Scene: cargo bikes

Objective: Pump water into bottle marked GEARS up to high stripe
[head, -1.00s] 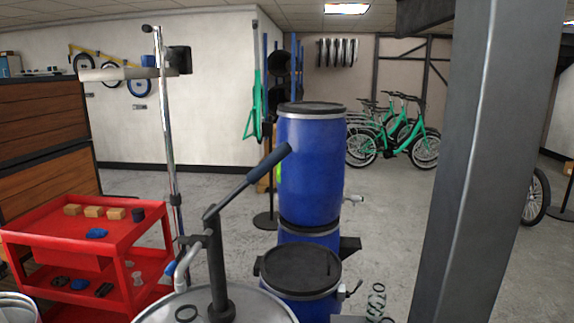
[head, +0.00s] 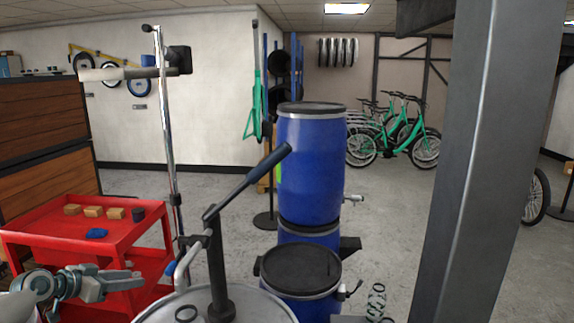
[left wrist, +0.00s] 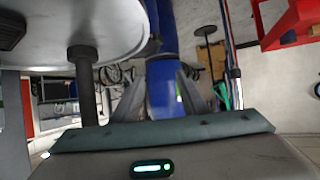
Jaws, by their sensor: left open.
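A hand pump (head: 218,265) with a dark upright body stands on a round, pale-rimmed drum top (head: 262,308). Its long blue-grey lever (head: 252,181) slants up to the right, and a pale curved spout (head: 190,262) with a blue end is on its left. My left gripper (head: 138,279) is left of the pump and apart from it, in front of the red cart. It is open and empty, with fingers pointing right. In the left wrist view its two fingers (left wrist: 162,100) stand apart with nothing between them nearby. No bottle marked GEARS can be made out. My right gripper is out of view.
A red cart (head: 80,246) with small blocks stands at left. Blue barrels (head: 310,165) are stacked behind the pump, with a lower dark-lidded one (head: 300,270) beside it. A chrome stand (head: 166,125) rises behind the cart. A grey post (head: 470,170) blocks the right.

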